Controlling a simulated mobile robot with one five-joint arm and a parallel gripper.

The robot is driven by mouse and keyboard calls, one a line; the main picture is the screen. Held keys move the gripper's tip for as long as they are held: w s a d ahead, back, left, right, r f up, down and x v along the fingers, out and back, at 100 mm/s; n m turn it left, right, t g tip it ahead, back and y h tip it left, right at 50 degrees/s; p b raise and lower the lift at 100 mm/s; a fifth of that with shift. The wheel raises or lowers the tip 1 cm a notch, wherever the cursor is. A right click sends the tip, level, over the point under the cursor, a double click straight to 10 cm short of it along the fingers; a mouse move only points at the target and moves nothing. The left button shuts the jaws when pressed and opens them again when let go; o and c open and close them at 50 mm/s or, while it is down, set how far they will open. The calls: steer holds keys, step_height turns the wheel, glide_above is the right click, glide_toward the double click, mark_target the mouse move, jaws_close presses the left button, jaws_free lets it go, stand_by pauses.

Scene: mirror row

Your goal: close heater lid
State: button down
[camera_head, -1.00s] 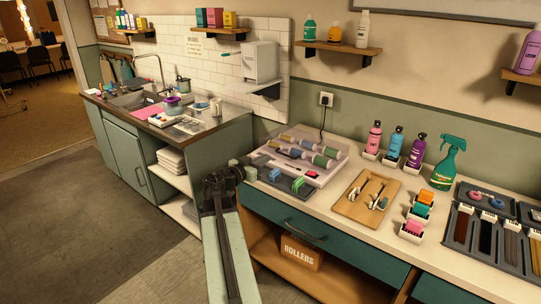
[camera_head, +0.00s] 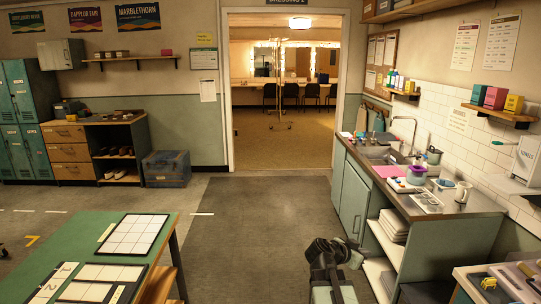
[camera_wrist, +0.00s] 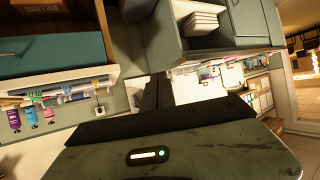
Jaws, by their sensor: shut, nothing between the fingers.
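The roller heater (camera_head: 470,283) is cut off at the lower right corner of the head view; only a pale corner of its tray with a few coloured pieces shows. In the wrist view, tilted and nearly upside down, colourful rollers (camera_wrist: 80,93) lie at the counter edge on the left. I cannot make out the heater lid's state in either current view. My gripper (camera_head: 327,248) is shut and empty, low in front of the sink cabinet, well left of the heater and apart from it.
A sink counter (camera_head: 475,203) with towels on a lower shelf stands to the right. A green table (camera_head: 60,240) with white grids fills the lower left. Grey floor (camera_head: 255,220) lies open between them, up to a doorway. A blue crate (camera_head: 167,168) stands by the far wall.

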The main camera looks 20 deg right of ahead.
steer(key=w+a+f+n+y+p, duration=0.1)
steer(key=a+f+n+y, duration=0.1)
steer(key=a, duration=0.6)
steer(key=w+a+f+n+y+p, duration=0.1)
steer(key=a+f+n+y, duration=0.1)
steer(key=a, duration=0.5)
steer(key=s+a+f+n+g+y, duration=0.1)
steer(key=s+a+f+n+y, duration=0.1)
steer(key=a, duration=0.5)
steer(key=s+a+f+n+g+y, duration=0.1)
steer(key=s+a+f+n+y, duration=0.1)
steer(key=a+n, duration=0.3)
steer(key=s+a+f+n+g+y, duration=0.1)
steer(key=s+a+n+y, duration=0.3)
steer(key=a, duration=0.4)
steer(key=shift+a+f, duration=0.35)
steer(key=shift+f, duration=0.2)
steer(key=c, duration=1.5)
jaws_free()
steer(key=shift+d, duration=0.1)
